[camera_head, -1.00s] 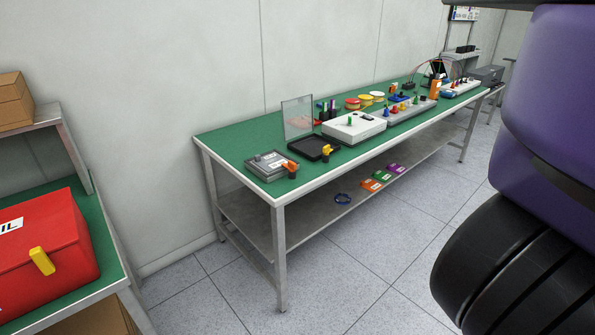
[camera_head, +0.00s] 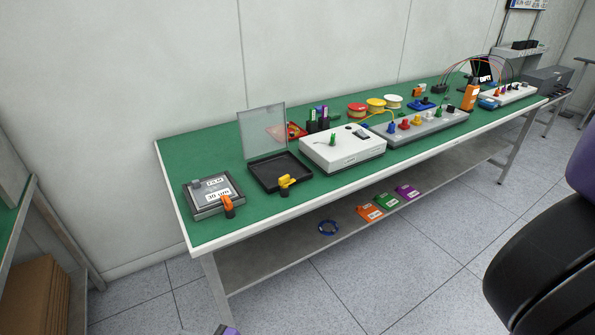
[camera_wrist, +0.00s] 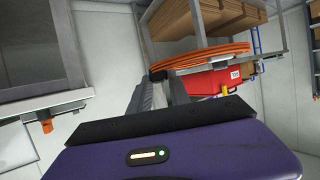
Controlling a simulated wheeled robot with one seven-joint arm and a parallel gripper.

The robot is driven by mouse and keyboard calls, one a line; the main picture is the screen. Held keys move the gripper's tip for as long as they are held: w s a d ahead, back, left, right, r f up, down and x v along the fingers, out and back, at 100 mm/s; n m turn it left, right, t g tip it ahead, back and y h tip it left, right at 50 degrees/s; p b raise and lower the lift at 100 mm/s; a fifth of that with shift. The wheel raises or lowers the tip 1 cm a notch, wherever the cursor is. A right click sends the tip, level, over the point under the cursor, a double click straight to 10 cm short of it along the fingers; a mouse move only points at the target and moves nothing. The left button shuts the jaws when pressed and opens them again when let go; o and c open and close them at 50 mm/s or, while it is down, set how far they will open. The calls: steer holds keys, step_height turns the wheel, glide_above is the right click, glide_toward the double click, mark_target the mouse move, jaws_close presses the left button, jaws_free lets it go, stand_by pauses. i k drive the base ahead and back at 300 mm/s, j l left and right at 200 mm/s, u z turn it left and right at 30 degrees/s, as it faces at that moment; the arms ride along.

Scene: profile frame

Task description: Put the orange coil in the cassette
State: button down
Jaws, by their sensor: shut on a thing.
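The orange coil (camera_wrist: 203,54) shows edge-on in the wrist view as flat stacked orange loops. My gripper (camera_wrist: 165,80) is shut on it at its near left edge; the fingertips are partly hidden. The coil is not visible in the head view. On the green bench, an open black case (camera_head: 263,180) has a raised clear lid (camera_head: 262,131) and a yellow clip at its front right corner. To its left lies a closed grey case (camera_head: 205,208) with white labels and an orange clip. Both are cassette-like; I cannot tell which is meant. Neither is near the gripper in view.
Right of the cases stand a white box (camera_head: 342,150) with a green knob and a grey panel (camera_head: 420,126) with coloured knobs. Tape-like rolls and a black pen holder sit behind. A lower shelf (camera_head: 290,245) holds a blue ring and coloured tags. Floor in front is clear.

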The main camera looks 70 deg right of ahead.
mark_target(279, 171)
steer(key=k+l, duration=0.1)
steer(key=l, duration=0.25)
steer(key=k+l, duration=0.15)
steer(key=l, duration=0.2)
steer(key=k+l, duration=0.1)
steer(key=l, duration=0.25)
steer(key=k+l, duration=0.15)
steer(key=l, duration=0.2)
steer(key=k+l, duration=0.1)
steer(key=l, duration=0.25)
steer(key=k+l, duration=0.1)
steer(key=l, duration=0.25)
